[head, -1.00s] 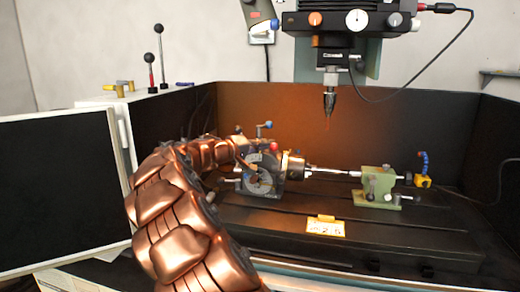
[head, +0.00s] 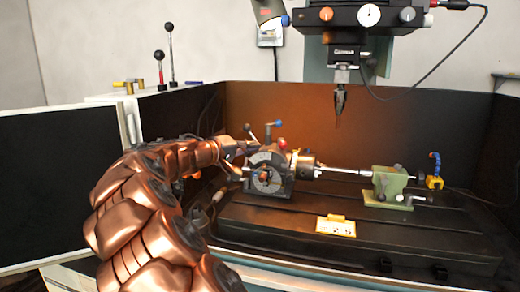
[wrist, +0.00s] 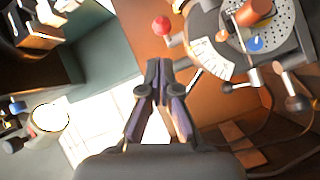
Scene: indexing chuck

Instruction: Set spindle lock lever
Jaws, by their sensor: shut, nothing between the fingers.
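The indexing head (head: 268,176), a dark unit with a round dial face, stands on the machine table with its chuck (head: 303,166) on the right. Levers with a blue knob (head: 277,124) and a red knob (head: 283,143) stick up from it. The wrist view shows a red ball knob (wrist: 162,25), a dialled plate (wrist: 262,30) and a short metal lever (wrist: 240,86) on its rim. I cannot tell which is the spindle lock lever. My gripper (wrist: 158,72) is shut and empty, apart from these levers in the wrist view. In the head view it is at the unit's left, its fingertips unclear.
A green tailstock (head: 391,187) stands at the right, with a shaft (head: 345,170) reaching toward it. A drill spindle (head: 340,98) hangs above. Dark guard walls (head: 350,125) enclose the table.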

